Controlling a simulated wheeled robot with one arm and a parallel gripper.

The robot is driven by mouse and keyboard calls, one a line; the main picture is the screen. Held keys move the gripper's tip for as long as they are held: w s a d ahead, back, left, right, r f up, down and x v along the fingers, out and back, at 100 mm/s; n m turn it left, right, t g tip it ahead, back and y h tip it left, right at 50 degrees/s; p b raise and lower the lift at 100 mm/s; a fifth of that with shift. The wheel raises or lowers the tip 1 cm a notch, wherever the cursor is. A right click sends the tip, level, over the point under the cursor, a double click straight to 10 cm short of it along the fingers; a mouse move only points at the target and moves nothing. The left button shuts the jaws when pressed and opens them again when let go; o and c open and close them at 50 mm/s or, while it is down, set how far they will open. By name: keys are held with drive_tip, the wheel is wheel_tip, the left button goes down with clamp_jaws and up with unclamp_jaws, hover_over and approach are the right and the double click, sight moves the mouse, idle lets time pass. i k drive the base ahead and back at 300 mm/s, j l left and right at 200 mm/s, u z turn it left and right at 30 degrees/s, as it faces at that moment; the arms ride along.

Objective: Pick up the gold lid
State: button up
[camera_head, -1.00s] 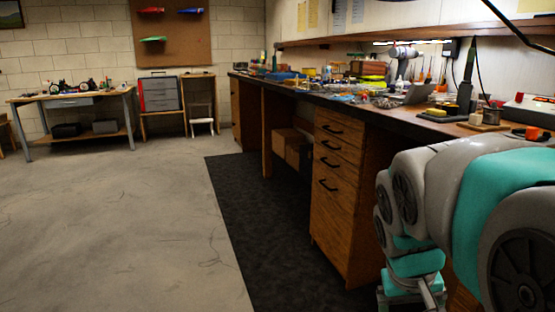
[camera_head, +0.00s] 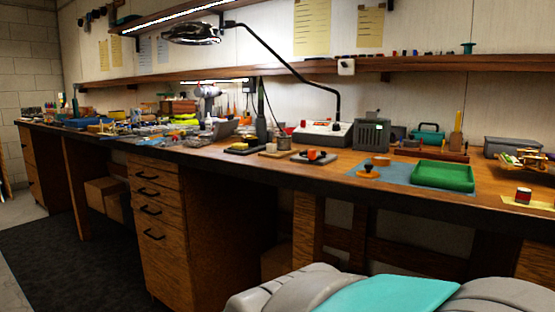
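I cannot pick out the gold lid for sure. A small red and pale jar-like object (camera_head: 523,195) stands on a yellow sheet at the right of the workbench (camera_head: 335,167). A brass-coloured object (camera_head: 527,159) sits behind it, its shape too small to tell. A round orange piece (camera_head: 368,172) lies on a blue mat left of the green tray. Part of my arm shows at the bottom, below the bench front. My gripper is out of view.
A green tray (camera_head: 442,177), a grey box-shaped device (camera_head: 371,135) and a lamp on a bent arm (camera_head: 190,34) occupy the bench's right half. Tools clutter its left half. Drawers (camera_head: 150,204) front the bench. Dark floor matting (camera_head: 75,245) is clear at left.

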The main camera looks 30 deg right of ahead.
sight(367, 173)
drive_tip(key=z, duration=1.6)
